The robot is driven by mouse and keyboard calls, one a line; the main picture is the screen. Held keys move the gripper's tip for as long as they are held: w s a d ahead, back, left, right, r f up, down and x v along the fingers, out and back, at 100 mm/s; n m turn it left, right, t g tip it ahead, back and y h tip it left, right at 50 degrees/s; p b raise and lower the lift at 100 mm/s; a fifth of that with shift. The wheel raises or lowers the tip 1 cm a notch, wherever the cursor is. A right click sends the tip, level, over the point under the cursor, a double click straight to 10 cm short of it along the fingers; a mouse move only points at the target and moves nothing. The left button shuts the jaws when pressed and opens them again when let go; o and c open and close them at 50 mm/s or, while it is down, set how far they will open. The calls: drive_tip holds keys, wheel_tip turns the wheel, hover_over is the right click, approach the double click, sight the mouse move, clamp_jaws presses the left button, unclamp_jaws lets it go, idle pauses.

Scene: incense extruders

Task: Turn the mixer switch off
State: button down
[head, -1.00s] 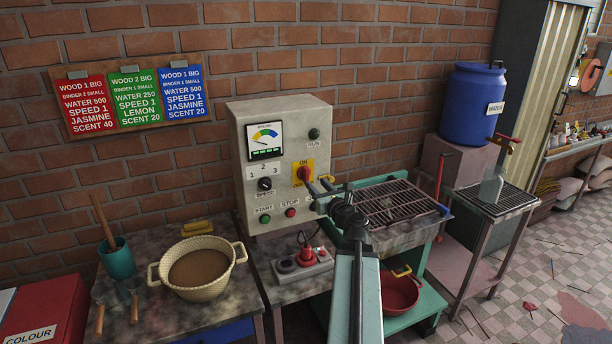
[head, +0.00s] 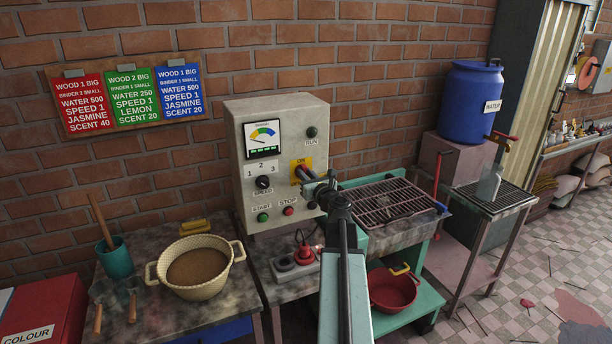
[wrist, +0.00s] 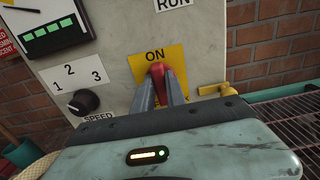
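The mixer is a cream control box (head: 238,141) with a gauge, a speed dial (head: 263,182), and green START (head: 263,217) and red STOP (head: 288,211) buttons. Its switch is a red handle (wrist: 158,72) on a yellow plate (wrist: 174,56); the plate also shows in the head view (head: 305,162). ON is printed above the handle, whose top points up towards that word. The lower plate is hidden by my fingers. My gripper (wrist: 159,84) has one finger on each side of the red handle, with the handle filling the narrow gap. In the head view my gripper (head: 309,180) covers most of the switch.
A grate tray (head: 392,202) stands right of the mixer. A red plug and grey socket block (head: 285,270) sit below it. A cream basin (head: 218,285) is on the left table. A blue water barrel (head: 470,105) stands at the right. The floor at the right is mostly open.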

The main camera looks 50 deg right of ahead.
drive_tip(key=shift+n, duration=0.4)
drive_tip(key=n, duration=1.7)
drive_tip(key=shift+w+a+f+b, duration=0.15)
drive_tip(key=shift+a+f+b, duration=0.15)
drive_tip(key=shift+a, duration=0.05)
idle(0.3)
drive_tip(key=c, duration=1.4)
unclamp_jaws()
drive_tip(key=shift+o, duration=0.2)
